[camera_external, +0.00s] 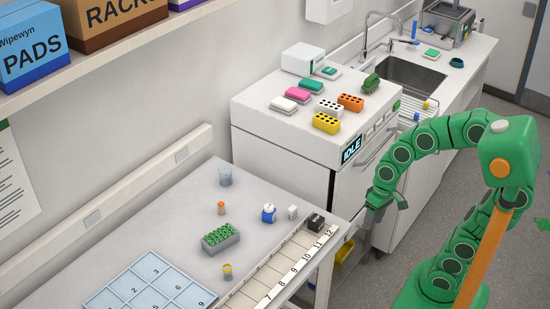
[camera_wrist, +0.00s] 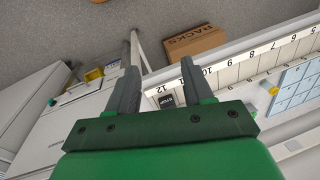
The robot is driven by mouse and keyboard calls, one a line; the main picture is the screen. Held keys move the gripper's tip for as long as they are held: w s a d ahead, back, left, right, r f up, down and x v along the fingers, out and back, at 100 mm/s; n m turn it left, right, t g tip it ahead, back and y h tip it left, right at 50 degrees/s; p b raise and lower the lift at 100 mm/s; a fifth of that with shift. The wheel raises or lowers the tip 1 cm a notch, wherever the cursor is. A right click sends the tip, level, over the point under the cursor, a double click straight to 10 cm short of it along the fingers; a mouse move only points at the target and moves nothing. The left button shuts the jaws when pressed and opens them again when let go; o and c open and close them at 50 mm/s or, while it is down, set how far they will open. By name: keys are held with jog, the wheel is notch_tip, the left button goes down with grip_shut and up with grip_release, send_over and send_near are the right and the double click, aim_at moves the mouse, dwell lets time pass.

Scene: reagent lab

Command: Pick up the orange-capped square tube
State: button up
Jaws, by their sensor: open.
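A small orange-capped tube (camera_external: 221,208) stands upright on the grey bench at the left in the external view. Its body is too small to tell whether it is square. A second small tube with a yellow-orange cap (camera_external: 227,270) stands nearer the front; a yellow-capped item also shows at the right of the wrist view (camera_wrist: 273,90). My gripper (camera_external: 385,207) is right of the bench, in front of the white machine, well away from both tubes. In the wrist view my gripper (camera_wrist: 158,76) has its fingers apart, with nothing between them.
A green tube rack (camera_external: 221,239), a blue-white bottle (camera_external: 268,213), a clear beaker (camera_external: 225,176) and a black block (camera_external: 316,222) stand on the bench. A numbered strip (camera_external: 282,271) runs along its front edge. The wrist view shows a brown box (camera_wrist: 195,42) on the floor.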

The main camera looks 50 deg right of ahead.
jog(key=w+a+r+m+t+y, duration=0.1)
jog(key=w+a+m+t+y, duration=0.15)
jog(key=w+a+m, duration=0.55)
jog(key=w+a+r+m+t+y, duration=0.1)
jog(key=w+a+m+t+y, duration=0.15)
jog(key=w+a, duration=0.7)
jog(key=w+a+r+m+t+y, duration=0.2)
jog(key=w+a+m+t, duration=0.15)
jog(key=w, duration=1.05)
jog(key=m+t+h, duration=0.4)
jog(key=m+h, duration=0.4)
jog(key=m, duration=1.2)
send_near(223, 207)
jog(key=x, duration=0.5)
jog(key=shift+a+f, duration=0.2)
jog(key=shift+a, duration=0.2)
jog(key=shift+x, duration=1.35)
jog(key=shift+w+d+f+t, duration=0.15)
jog(key=shift+w+d, duration=0.05)
jog(key=shift+w, duration=0.4)
jog(key=shift+w+d+f+t, duration=0.1)
jog(key=shift+w+d+f, duration=0.05)
jog(key=shift+w, duration=0.5)
jog(key=shift+w+f, duration=0.35)
jog(key=shift+w, duration=0.15)
jog(key=shift+w+f, duration=0.15)
jog(key=shift+w, duration=0.5)
